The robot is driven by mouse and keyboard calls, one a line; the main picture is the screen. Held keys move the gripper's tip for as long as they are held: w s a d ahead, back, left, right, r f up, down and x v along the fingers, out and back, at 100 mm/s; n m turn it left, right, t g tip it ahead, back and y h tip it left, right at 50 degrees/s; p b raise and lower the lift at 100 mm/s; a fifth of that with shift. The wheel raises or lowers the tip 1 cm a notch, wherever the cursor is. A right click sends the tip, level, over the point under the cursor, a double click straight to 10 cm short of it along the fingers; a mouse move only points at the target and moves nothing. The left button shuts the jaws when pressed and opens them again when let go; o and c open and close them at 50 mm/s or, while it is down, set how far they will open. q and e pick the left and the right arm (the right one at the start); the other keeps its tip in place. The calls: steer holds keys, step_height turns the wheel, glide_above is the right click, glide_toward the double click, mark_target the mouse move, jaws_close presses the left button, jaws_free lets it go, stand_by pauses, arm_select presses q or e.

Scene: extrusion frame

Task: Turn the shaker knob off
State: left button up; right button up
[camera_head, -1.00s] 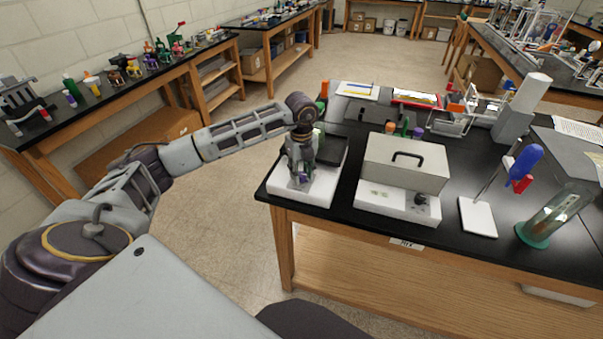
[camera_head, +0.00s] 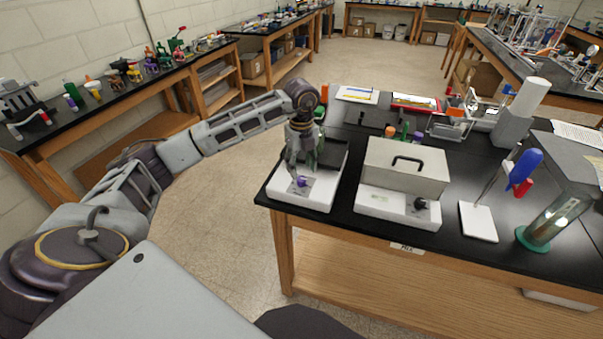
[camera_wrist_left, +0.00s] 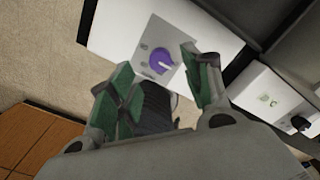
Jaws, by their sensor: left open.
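The shaker (camera_head: 318,204) is a white box with a dark tray on top, at the left front corner of the black bench. Its purple knob (camera_head: 302,181) sits on a grey panel on the front face. In the left wrist view the knob (camera_wrist_left: 161,61) has a pale pointer line and lies just beyond the fingertips. My left gripper (camera_head: 300,168) is above and in front of the panel, pointing down. Its green-padded fingers (camera_wrist_left: 157,75) are apart with nothing between them. The gripper appears clear of the knob. My right gripper is not in view.
A white device with a black knob (camera_head: 420,203) and a grey lidded box (camera_head: 405,165) stands right of the shaker. Farther right are a small white stand (camera_head: 478,221) and a glass cylinder (camera_head: 556,218). Floor lies open left of the bench.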

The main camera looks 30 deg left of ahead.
mark_target(302, 178)
arm_select(q)
step_height(302, 178, up, 7)
stand_by(0.4)
steer(key=shift+d+f, duration=0.1)
stand_by(0.4)
